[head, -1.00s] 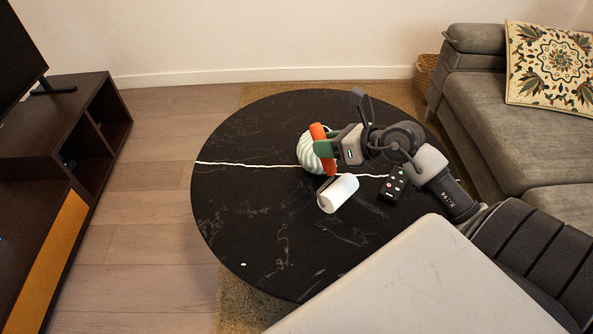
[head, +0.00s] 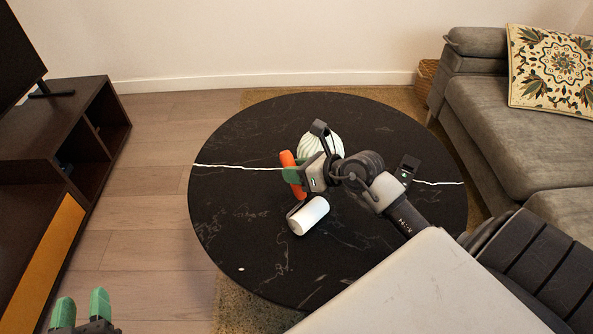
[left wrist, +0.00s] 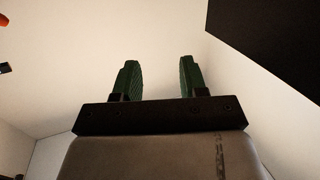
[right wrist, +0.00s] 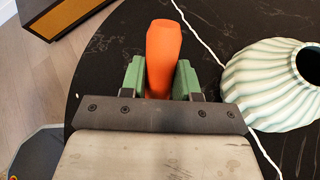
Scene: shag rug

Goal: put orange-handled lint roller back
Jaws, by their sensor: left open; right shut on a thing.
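The lint roller has an orange handle (head: 292,175) and a white roll (head: 309,215). My right gripper (head: 297,172) is shut on the orange handle and holds the roller over the round table. In the right wrist view the handle (right wrist: 161,57) stands between the green fingers of the right gripper (right wrist: 160,78); the white roll is hidden there. Whether the roll touches the table I cannot tell. My left gripper (head: 80,310) is open and empty at the lower left of the head view, away from the table; its fingers also show in the left wrist view (left wrist: 160,80).
The black marble table (head: 250,235) has free room at left and front. A pale ribbed vase (head: 330,143) stands behind my right gripper and is close by in the right wrist view (right wrist: 277,85). A black remote (head: 407,168) lies to the right. A grey sofa (head: 500,115) stands beyond.

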